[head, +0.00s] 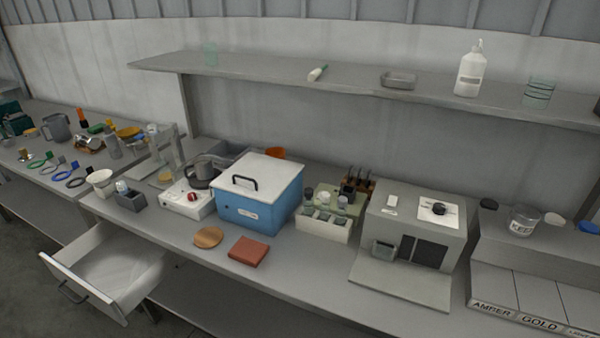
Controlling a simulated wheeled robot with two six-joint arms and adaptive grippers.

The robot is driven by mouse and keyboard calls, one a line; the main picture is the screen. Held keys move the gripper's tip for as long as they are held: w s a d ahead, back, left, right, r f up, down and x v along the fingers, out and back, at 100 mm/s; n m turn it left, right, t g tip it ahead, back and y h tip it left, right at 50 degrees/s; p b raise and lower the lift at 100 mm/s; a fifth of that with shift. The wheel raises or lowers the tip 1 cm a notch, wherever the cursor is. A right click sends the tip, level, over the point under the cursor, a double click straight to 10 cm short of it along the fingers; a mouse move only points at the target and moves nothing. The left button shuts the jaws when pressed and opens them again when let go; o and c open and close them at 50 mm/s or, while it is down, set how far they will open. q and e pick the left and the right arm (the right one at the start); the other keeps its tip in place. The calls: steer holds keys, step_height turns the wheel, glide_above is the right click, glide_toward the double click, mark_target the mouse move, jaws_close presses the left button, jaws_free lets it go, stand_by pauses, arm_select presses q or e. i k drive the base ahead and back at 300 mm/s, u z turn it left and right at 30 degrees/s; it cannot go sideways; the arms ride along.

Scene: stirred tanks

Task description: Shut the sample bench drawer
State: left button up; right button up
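The sample bench drawer (88,285) is white and stands pulled out from under the left part of the bench (190,247). It has a dark bar handle (72,293) on its front. The inside that I can see looks empty. Neither of my grippers shows in the head view.
A blue box with a white lid (258,215), a white hot plate (185,200) and a grey instrument (415,235) stand on the bench. A red block (249,251) and a wooden disc (208,237) lie near its front edge. Floor shows left of the drawer.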

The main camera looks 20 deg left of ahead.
mark_target(114, 268)
steer(key=u, duration=1.9)
steer(key=k, duration=1.3)
steer(key=u, duration=0.15)
steer(key=i, duration=0.65)
steer(key=u, duration=0.5)
steer(key=i, duration=0.75)
steer(key=z, duration=0.4)
